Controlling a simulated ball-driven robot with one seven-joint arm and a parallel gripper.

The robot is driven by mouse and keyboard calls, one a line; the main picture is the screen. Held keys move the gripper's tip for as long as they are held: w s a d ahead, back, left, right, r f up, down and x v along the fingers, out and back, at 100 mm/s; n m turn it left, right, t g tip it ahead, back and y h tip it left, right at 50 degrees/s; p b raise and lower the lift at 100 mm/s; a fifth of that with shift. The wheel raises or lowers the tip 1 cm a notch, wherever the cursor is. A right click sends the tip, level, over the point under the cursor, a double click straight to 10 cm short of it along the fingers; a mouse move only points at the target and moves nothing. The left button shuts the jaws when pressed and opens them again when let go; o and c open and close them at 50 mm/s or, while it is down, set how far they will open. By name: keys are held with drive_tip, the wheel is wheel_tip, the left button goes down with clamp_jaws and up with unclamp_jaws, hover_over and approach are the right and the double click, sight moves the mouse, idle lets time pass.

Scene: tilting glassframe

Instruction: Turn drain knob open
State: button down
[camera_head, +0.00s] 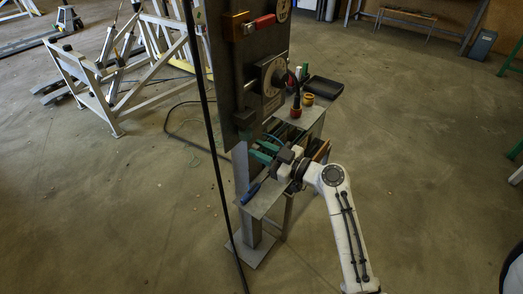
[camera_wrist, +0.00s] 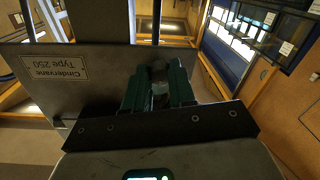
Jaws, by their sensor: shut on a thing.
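My gripper (camera_head: 262,152) reaches in from the right below the upright panel (camera_head: 228,90), its green fingers pointing left towards the stand. In the wrist view, my gripper (camera_wrist: 159,88) has its two green fingers close together around a small grey part (camera_wrist: 160,92). The fingers hide most of this part, so I cannot tell for sure that it is the drain knob or how far it is turned.
The panel carries a round dial (camera_head: 272,76) and a red-handled part (camera_head: 265,24). A blue handle (camera_head: 250,193) lies by the lower shelf. A black tray (camera_head: 323,87) and yellow rings (camera_head: 308,99) sit on the shelf behind.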

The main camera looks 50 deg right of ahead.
drive_tip(key=shift+m, duration=0.4)
drive_tip(key=m+b, duration=0.1)
drive_tip(key=m, duration=0.9)
drive_tip(key=m+p, duration=0.1)
drive_tip(key=m, duration=0.2)
drive_tip(key=shift+t+h, duration=0.3)
drive_tip(key=shift+f+m+p, duration=0.1)
drive_tip(key=shift+m+p, duration=0.8)
drive_tip(key=shift+m, duration=1.5)
drive_tip(key=c, duration=0.9)
unclamp_jaws()
drive_tip(key=shift+c, duration=0.2)
drive_tip(key=shift+s, duration=0.1)
